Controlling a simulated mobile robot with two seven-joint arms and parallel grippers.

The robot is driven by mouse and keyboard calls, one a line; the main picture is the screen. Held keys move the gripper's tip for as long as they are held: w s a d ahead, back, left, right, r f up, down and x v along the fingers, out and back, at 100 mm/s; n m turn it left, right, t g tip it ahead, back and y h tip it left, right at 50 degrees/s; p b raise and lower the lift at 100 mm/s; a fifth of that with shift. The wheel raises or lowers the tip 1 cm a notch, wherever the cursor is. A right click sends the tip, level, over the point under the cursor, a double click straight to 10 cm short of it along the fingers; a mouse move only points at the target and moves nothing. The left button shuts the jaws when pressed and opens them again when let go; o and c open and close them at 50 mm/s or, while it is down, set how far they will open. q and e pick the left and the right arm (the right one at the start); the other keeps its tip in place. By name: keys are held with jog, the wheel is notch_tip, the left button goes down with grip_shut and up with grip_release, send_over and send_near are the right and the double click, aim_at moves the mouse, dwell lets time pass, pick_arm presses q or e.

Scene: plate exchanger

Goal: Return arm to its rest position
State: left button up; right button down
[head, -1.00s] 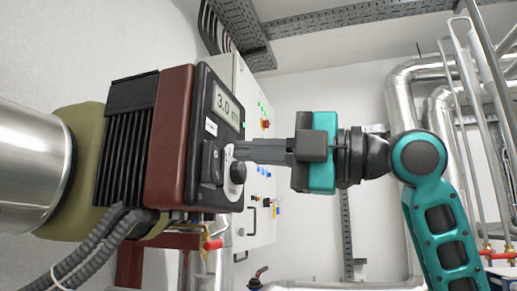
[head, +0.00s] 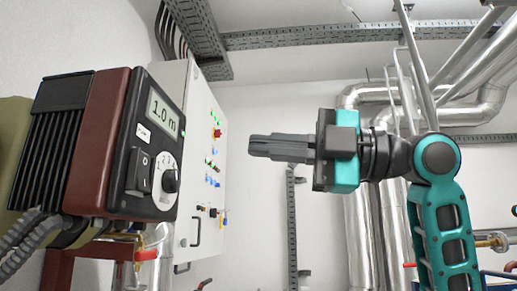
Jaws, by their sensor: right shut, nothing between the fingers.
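My right arm (head: 441,215), teal and dark grey, comes up from the lower right. My right gripper (head: 252,147) points left, shut and empty, in the air to the right of a pump control box (head: 145,150). The box has a dark red and black body, and its display (head: 164,113) reads 1.0 m. Below the display are a black rocker switch (head: 140,172) and a round black knob (head: 171,181) on a pale numbered dial. A clear gap lies between the fingertips and the knob. My left gripper is not in view.
A white electrical cabinet (head: 185,85) with coloured lights and buttons stands behind the control box. Silver insulated pipes (head: 357,230) run behind my right arm. Cable trays (head: 290,38) cross the ceiling. Open air surrounds the fingertips.

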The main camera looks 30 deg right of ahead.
dwell(0.4)
jog(key=w+f+m+t+h, duration=0.3)
jog(key=w+f+m, duration=0.6)
jog(key=w+f, duration=0.7)
jog(key=w+f+m+t+h, duration=0.1)
jog(key=w+f+m+h, duration=0.2)
jog(key=f, duration=0.8)
jog(key=w+f+m+h, duration=0.2)
jog(key=f+m, duration=0.3)
jog(key=f, duration=0.6)
jog(key=s+f+m+g+h, duration=0.1)
jog(key=s+f+m+h, duration=0.2)
jog(key=f, duration=1)
jog(key=s+f+m+g+h, duration=0.1)
jog(key=s+f+m, duration=0.3)
jog(key=f, duration=0.8)
jog(key=s+f+m+g+h, duration=0.1)
jog(key=s+f, duration=0.6)
jog(key=s, duration=0.3)
jog(key=s+a+f+m+g+h, duration=0.1)
jog(key=s+f, duration=0.6)
jog(key=s, duration=0.3)
jog(key=shift+f+m, duration=0.3)
jog(key=shift+f, duration=0.1)
